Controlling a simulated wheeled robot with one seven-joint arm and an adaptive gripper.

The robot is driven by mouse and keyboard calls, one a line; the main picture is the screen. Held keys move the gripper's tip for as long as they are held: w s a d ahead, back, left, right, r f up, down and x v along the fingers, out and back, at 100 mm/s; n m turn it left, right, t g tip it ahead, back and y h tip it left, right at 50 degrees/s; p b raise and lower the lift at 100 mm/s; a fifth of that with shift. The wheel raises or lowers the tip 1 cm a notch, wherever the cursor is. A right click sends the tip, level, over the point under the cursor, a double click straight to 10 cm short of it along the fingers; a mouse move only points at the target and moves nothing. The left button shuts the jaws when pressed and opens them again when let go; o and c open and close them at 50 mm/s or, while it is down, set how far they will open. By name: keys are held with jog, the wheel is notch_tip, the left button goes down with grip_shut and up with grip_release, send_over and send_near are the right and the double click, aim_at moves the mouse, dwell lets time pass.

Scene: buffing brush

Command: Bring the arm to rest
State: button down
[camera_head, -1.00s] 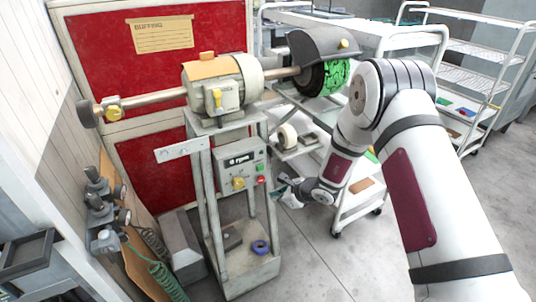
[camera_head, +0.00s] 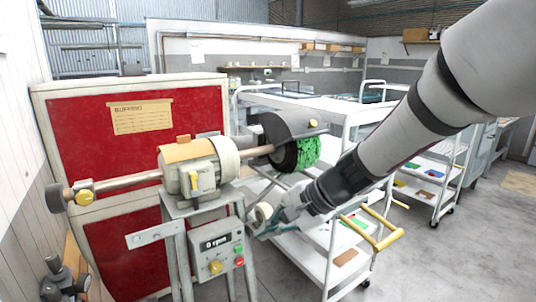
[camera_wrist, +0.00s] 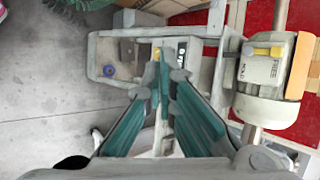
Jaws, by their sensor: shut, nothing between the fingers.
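My gripper (camera_head: 262,232) is shut and empty, in front of the white cart and just right of the buffing machine's control box. In the wrist view its dark green fingers (camera_wrist: 163,75) meet at their tips, with nothing between them. My arm reaches down to it from the upper right of the head view. The buffing machine (camera_head: 190,172) stands on a grey stand, with a green brush wheel (camera_head: 307,152) under a dark hood at its right end. Its motor (camera_wrist: 270,82) shows at the right of the wrist view, apart from the fingers.
The control box (camera_head: 217,255) reads 0 rpm. A white cart (camera_head: 310,262) with yellow handles (camera_head: 380,238) stands behind my gripper. A red panelled cabinet (camera_head: 85,140) is behind the machine. Open grey floor (camera_head: 440,260) lies at the right.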

jog(key=s+d+r+n+t+h, duration=0.1)
jog(key=s+d+r+n+h, duration=0.2)
jog(key=s+d, duration=0.6)
jog(key=s+d+r+n+t+h, duration=0.1)
jog(key=s+d+r+n+h, duration=0.3)
jog(key=s+d, duration=0.6)
jog(key=s+n+h, duration=0.1)
jog(key=s, duration=0.3)
jog(key=shift+s, duration=0.25)
